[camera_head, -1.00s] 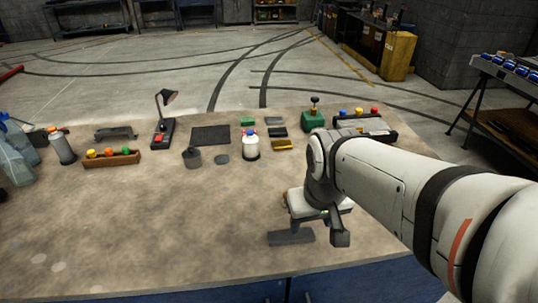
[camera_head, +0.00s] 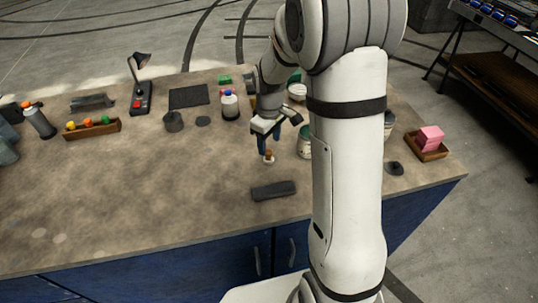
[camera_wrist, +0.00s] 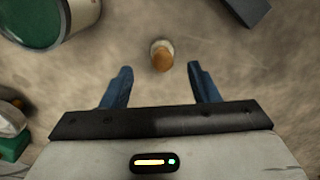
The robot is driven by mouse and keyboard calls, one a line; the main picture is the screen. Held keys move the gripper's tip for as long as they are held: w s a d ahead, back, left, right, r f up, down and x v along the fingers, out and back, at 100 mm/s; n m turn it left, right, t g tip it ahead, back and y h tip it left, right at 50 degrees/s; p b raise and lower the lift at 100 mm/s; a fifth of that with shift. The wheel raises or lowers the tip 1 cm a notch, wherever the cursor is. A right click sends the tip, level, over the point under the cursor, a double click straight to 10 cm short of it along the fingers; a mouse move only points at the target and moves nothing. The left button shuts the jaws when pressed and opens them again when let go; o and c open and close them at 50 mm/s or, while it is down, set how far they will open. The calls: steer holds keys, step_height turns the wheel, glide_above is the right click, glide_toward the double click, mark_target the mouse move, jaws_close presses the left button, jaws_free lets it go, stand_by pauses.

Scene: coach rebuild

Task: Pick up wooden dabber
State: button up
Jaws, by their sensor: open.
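The wooden dabber (camera_head: 268,157) stands upright on the bench below my gripper, a small brown-topped piece with a pale lower part. In the wrist view the dabber (camera_wrist: 161,55) is seen from above, just ahead of the gap between the fingertips and roughly centred. My gripper (camera_head: 266,145) points down with its blue fingers spread. In the wrist view the gripper (camera_wrist: 159,82) is open and empty. I cannot tell the exact height of the fingertips over the bench.
A dark flat block (camera_head: 273,190) lies in front of the dabber. A green-topped can (camera_head: 305,145) stands close on the right. A wooden tray with pink blocks (camera_head: 428,150) sits at the right end. The bench (camera_head: 150,205) is clear to the front left.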

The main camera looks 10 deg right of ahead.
mark_target(269, 150)
steer(key=shift+a+f+p, duration=0.15)
steer(key=shift+f+p, duration=0.6)
steer(key=shift+f, duration=2.05)
steer(key=shift+c, duration=0.5)
steer(key=c, duration=0.9)
steer(key=shift+c, duration=0.2)
step_height(269, 150, up, 10)
steer(key=shift+r+b, duration=0.1)
steer(key=shift+b, duration=0.7)
steer(key=o, duration=0.4)
steer(key=c, duration=0.3)
